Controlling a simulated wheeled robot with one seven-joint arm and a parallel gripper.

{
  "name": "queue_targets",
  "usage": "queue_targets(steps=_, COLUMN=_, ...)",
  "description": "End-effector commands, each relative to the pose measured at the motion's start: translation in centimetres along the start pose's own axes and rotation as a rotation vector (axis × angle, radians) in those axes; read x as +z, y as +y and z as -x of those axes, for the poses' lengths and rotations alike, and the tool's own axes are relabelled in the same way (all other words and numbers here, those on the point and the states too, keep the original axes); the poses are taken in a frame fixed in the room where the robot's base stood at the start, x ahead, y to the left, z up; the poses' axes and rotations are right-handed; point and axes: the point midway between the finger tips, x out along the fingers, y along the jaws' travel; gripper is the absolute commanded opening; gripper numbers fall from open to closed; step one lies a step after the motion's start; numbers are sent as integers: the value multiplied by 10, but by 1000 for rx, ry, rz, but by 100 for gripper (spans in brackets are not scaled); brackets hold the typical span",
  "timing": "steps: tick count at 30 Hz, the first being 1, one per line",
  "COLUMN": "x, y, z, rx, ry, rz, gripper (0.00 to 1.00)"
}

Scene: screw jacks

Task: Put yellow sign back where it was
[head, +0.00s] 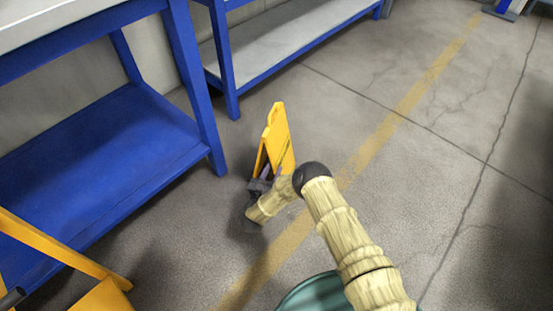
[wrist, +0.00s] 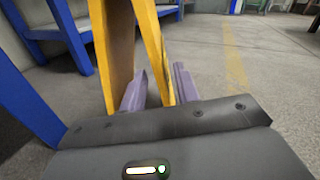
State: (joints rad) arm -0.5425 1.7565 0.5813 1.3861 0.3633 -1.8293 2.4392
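The yellow sign (head: 279,138) stands upright on the grey floor as a folded two-panel board, near the blue tables. My gripper (head: 262,184) is low at its base in the head view, and my arm hides part of the sign's lower side. In the wrist view, the sign (wrist: 153,45) has one panel reaching down between the two purple fingers of my gripper (wrist: 160,88). The other panel is left of and behind the left finger. The fingers are apart, with a gap showing beside the panel; I see no firm grip.
A blue table with a low shelf (head: 120,165) stands at the left, and another blue-legged table (head: 290,45) is behind. A yellow frame (head: 70,250) is at the lower left. The floor to the right, with a faded yellow line (head: 405,105), is clear.

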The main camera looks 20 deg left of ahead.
Motion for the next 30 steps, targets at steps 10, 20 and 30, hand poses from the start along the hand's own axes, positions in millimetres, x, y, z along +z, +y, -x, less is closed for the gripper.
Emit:
queue_targets(steps=10, x=2, y=0, z=58, rx=1, ry=2, rz=0, gripper=32)
queue_targets(steps=20, x=0, y=0, z=62, rx=1, ry=0, rz=-1, gripper=32)
queue_targets(steps=30, x=0, y=0, z=62, rx=1, ry=0, rz=-1, gripper=32)
